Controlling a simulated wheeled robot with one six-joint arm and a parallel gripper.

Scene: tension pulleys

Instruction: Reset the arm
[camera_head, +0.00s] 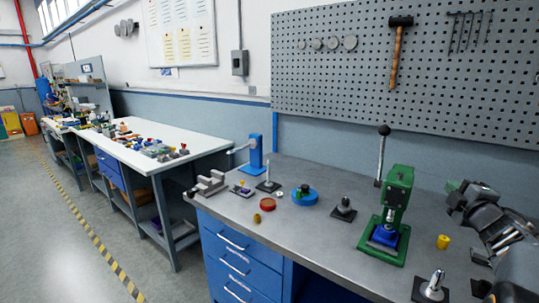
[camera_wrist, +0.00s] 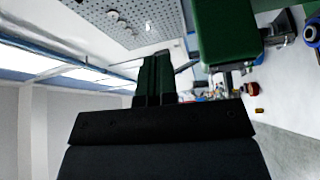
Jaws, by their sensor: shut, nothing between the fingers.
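My arm enters at the right edge of the head view. My gripper (camera_head: 455,187) is at its end, raised above the right part of the bench, close to the right side of the green press (camera_head: 398,190). In the wrist view the dark green fingers of my gripper (camera_wrist: 154,75) are side by side, shut and empty. A large green block, apparently part of the press, fills the upper right of the wrist view (camera_wrist: 226,35), beside the fingers. I cannot tell the exact gap between them.
The grey workbench (camera_head: 330,231) holds a yellow cylinder (camera_head: 443,242), a blue round fixture (camera_head: 305,196), a red dish (camera_head: 268,204) and a blue stand (camera_head: 256,155). A metal post on a dark base (camera_head: 433,288) stands at front right. A pegboard (camera_head: 340,75) is behind.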

